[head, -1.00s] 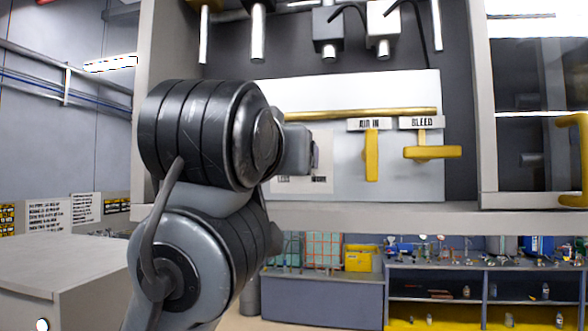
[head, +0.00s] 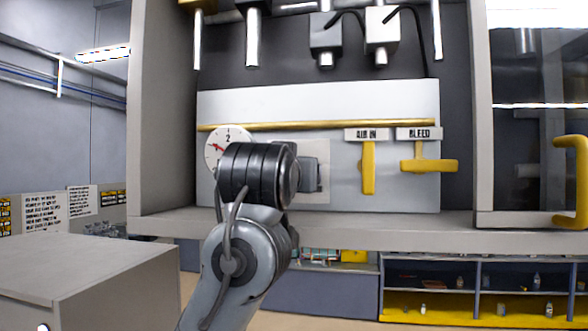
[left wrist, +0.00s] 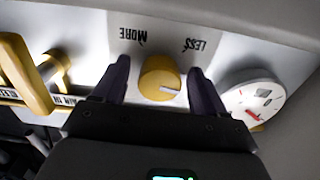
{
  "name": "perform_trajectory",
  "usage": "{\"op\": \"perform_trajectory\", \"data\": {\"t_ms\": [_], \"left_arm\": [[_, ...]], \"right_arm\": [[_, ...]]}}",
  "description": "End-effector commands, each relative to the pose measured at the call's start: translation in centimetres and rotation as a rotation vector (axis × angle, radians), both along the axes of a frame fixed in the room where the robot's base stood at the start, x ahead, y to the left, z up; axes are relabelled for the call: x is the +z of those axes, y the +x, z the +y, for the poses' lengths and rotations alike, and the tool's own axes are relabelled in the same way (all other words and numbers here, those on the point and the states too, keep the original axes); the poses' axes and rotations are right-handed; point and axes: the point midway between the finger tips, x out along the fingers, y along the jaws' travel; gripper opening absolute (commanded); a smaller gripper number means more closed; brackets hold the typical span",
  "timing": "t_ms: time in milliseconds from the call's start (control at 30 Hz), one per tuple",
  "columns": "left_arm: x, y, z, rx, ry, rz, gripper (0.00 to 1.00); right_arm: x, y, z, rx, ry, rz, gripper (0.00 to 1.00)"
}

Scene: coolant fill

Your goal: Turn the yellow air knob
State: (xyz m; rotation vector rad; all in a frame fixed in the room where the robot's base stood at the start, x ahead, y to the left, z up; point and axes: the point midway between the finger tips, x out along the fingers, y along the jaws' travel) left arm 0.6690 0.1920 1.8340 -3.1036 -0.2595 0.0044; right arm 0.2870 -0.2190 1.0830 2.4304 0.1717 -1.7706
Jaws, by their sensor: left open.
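The yellow air knob (left wrist: 158,80) is round with a pale pointer mark. It sits on the white panel below labels that read MORE (left wrist: 132,34) and LESS (left wrist: 203,44), upside down in the left wrist view. My left gripper (left wrist: 160,72) is open, with one dark finger on each side of the knob. Narrow gaps seem to show between the fingers and the knob; contact is hard to judge. In the head view my left arm hides the knob and the gripper fingers. My right gripper is not in view.
A round gauge (head: 224,148) with a red needle is left of my arm; it also shows in the left wrist view (left wrist: 252,97). The yellow AIR IN lever (head: 368,168) hangs down and the BLEED lever (head: 430,165) lies crosswise to the right. Nozzles hang above.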

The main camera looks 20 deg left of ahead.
Motion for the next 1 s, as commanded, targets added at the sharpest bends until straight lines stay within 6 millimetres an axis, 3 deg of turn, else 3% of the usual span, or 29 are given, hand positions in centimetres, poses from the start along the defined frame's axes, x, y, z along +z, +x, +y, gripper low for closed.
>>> {"op": "perform_trajectory", "data": {"t_ms": [233, 600, 1000], "left_arm": [[-0.02, 0.03, 0.0, 0.0, 0.0, 0.0, 0.7], [0.0, 0.0, -0.01, 0.0, 0.0, -0.001, 0.17], [0.05, -0.03, 0.01, 0.0, 0.087, 0.013, 0.17]], "right_arm": [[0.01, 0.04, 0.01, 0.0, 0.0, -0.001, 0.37], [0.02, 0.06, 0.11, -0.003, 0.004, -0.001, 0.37], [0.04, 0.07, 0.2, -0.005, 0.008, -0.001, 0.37]]}}
